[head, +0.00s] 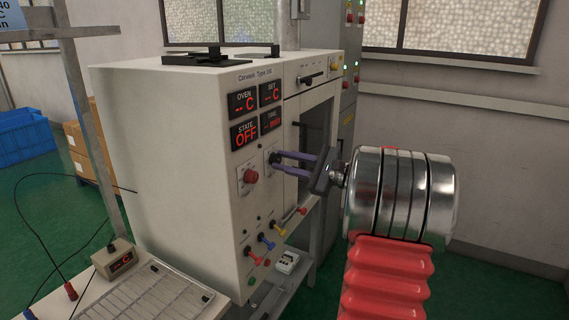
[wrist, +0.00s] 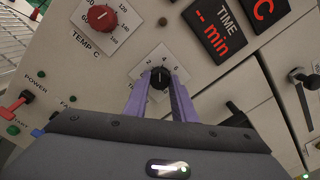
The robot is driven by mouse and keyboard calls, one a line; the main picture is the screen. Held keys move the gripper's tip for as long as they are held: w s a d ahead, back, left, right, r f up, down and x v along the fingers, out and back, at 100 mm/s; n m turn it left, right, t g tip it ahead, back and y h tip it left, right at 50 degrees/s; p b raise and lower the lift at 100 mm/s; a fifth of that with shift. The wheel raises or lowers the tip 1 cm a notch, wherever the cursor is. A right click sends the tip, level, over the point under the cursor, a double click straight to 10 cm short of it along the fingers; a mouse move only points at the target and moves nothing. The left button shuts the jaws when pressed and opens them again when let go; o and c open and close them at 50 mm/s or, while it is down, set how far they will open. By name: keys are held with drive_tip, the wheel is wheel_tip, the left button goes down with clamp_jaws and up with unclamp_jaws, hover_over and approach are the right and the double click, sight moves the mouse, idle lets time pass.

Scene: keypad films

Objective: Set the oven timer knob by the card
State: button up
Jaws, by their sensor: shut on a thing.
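The oven (head: 165,140) is a beige cabinet with red displays; STATE reads OFF. The black timer knob (wrist: 160,73) sits at the centre of a white dial plate (wrist: 146,55) with numbers such as 2, 4 and 6, below the TIME display (wrist: 215,28), which reads "-- min". My gripper (wrist: 160,80) is shut on this knob, one purple finger on each side. In the head view my gripper (head: 277,157) reaches the panel from the right. The knob's pointer is hard to read. A blue card (head: 17,16) at top left is cut off; "40", "C" and "n" show.
The red TEMP C knob (wrist: 101,17) is close by on the left. Coloured levers (head: 268,241) stick out lower on the panel. A bench (head: 92,306) with a small display box (head: 118,260) stands front left. A metal post (head: 98,140) rises there.

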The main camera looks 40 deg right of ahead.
drive_tip(key=shift+d+f+m, duration=0.1)
drive_tip(key=shift+f+m, duration=0.1)
drive_tip(key=shift+m, duration=0.45)
drive_tip(key=shift+f+m, duration=0.15)
drive_tip(key=shift+m, duration=0.5)
drive_tip(key=o, duration=0.8)
drive_tip(key=shift+o, duration=1.4)
drive_tip(key=shift+r, duration=0.2)
drive_tip(key=shift+s, duration=0.1)
drive_tip(key=v, duration=1.3)
drive_tip(key=shift+s, duration=0.3)
